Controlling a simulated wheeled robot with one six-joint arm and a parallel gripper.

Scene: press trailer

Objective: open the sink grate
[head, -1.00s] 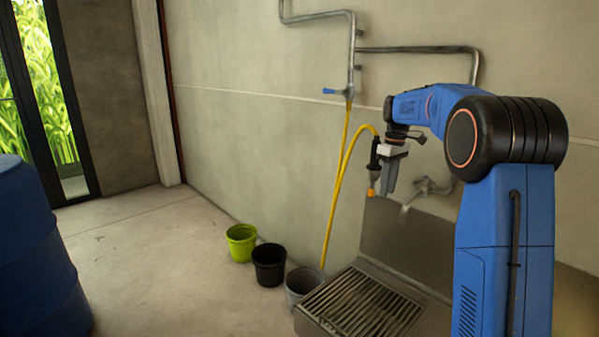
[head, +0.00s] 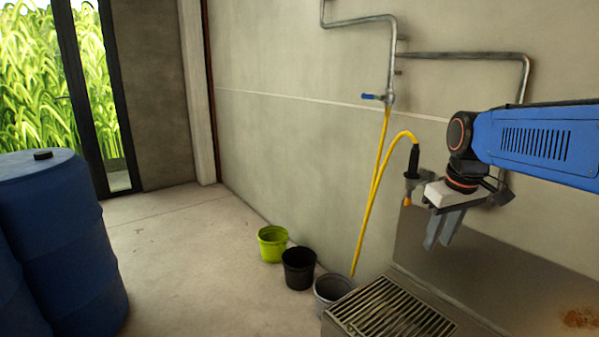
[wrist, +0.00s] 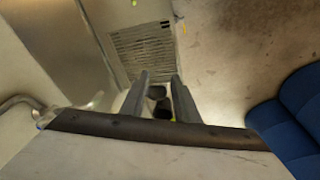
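The sink grate (head: 392,310) is a dark panel of metal bars lying flat over the low metal sink (head: 336,325) at the bottom of the head view. In the wrist view the grate (wrist: 143,48) shows whole, ahead of the fingers, lying closed. My gripper (head: 438,240) hangs above and behind the grate, to its right in the head picture, with fingers pointing down. In the wrist view the two fingers of my gripper (wrist: 158,80) are apart with nothing between them; they do not touch the grate.
A grey bucket (head: 332,291), a black bucket (head: 298,267) and a green bucket (head: 272,243) stand left of the sink. A yellow hose (head: 369,205) hangs from the wall tap. Blue barrels (head: 68,235) stand at the left. The floor between is clear.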

